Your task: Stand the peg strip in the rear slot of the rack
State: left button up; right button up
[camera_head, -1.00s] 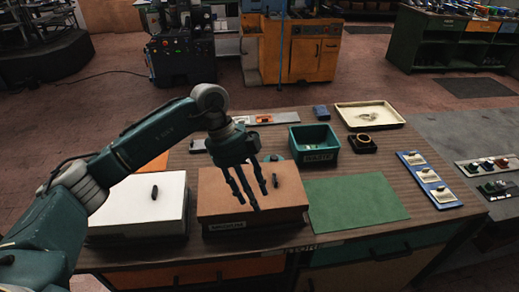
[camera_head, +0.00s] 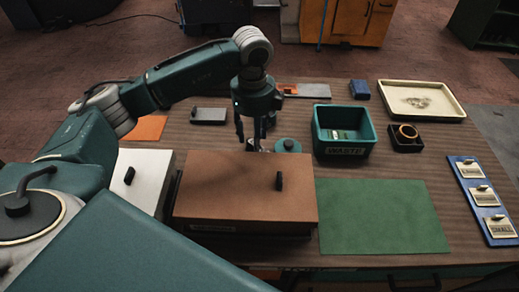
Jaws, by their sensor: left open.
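My left gripper (camera_head: 254,141) points down behind the brown lidded box, its fingers apart. A small pale thing shows between or behind the fingertips; I cannot tell what it is or whether they touch it. A blue strip (camera_head: 468,184) with several cream labels and small dark pegs lies flat at the right of the bench; it may be the peg strip. No slotted rack is clear to me. My right gripper is out of view.
The brown box (camera_head: 225,190) and a white box (camera_head: 150,196) stand in front of the gripper. A teal waste bin (camera_head: 318,135), a round teal piece (camera_head: 288,145), a cream tray (camera_head: 389,89) and a dark holder with a ring (camera_head: 392,142) stand rightward. The green mat (camera_head: 380,215) is bare.

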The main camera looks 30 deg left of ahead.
pick_arm(q)
jog(key=shift+f, duration=0.4)
jog(key=f+p, duration=0.2)
jog(key=f, duration=0.3)
jog(key=shift+w+d+p, duration=0.2)
jog(key=shift+w+p, duration=0.1)
jog(key=shift+p, duration=0.1)
jog(key=shift+f, duration=0.25)
jog(key=shift+c, duration=1.1)
grip_shut()
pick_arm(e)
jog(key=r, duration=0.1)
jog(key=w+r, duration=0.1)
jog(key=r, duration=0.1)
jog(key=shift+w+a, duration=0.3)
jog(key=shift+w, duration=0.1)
